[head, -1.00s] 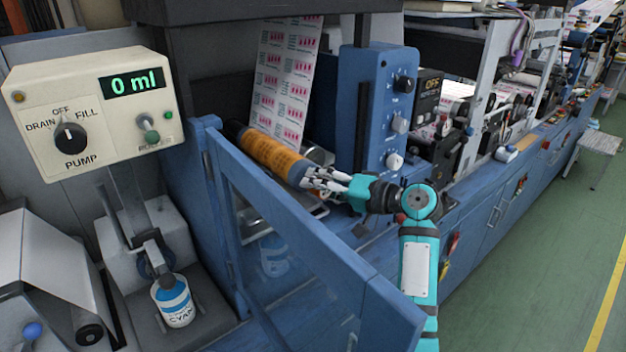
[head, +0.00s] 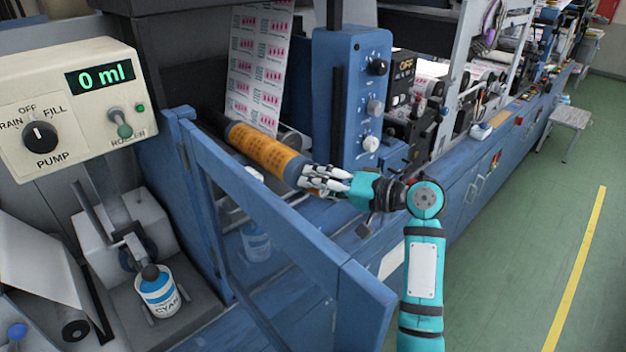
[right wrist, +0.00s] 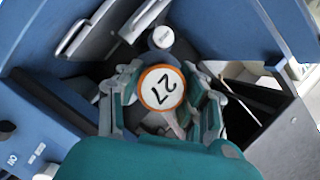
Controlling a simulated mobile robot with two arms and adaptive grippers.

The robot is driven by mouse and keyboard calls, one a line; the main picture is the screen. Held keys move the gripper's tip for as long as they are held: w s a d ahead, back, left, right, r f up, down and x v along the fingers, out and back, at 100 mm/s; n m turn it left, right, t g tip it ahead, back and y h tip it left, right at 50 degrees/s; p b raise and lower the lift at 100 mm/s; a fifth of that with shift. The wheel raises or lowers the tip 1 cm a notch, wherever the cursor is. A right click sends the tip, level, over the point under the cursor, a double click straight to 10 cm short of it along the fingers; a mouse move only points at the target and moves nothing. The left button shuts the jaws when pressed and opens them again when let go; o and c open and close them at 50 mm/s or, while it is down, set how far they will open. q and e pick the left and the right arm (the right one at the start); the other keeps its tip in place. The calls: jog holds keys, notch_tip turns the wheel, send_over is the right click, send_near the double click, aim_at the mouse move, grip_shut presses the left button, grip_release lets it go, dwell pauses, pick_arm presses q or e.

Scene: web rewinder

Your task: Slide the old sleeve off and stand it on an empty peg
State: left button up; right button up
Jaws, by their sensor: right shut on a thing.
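A dark part shows past the sleeve's far end; I cannot tell whether the sleeve is still around a shaft there. No empty peg can be made out. My left gripper is not in view.
A blue-framed clear door (head: 265,235) stands open in front of the bay, left of my arm. A blue control column (head: 350,100) is close behind the gripper. A cyan can (head: 158,292) stands under the pump box (head: 70,105).

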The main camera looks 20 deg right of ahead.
jog(key=o, duration=2)
jog(key=shift+c, duration=0.2)
jog(key=p+v, duration=0.2)
jog(key=v, duration=0.7)
dwell(0.4)
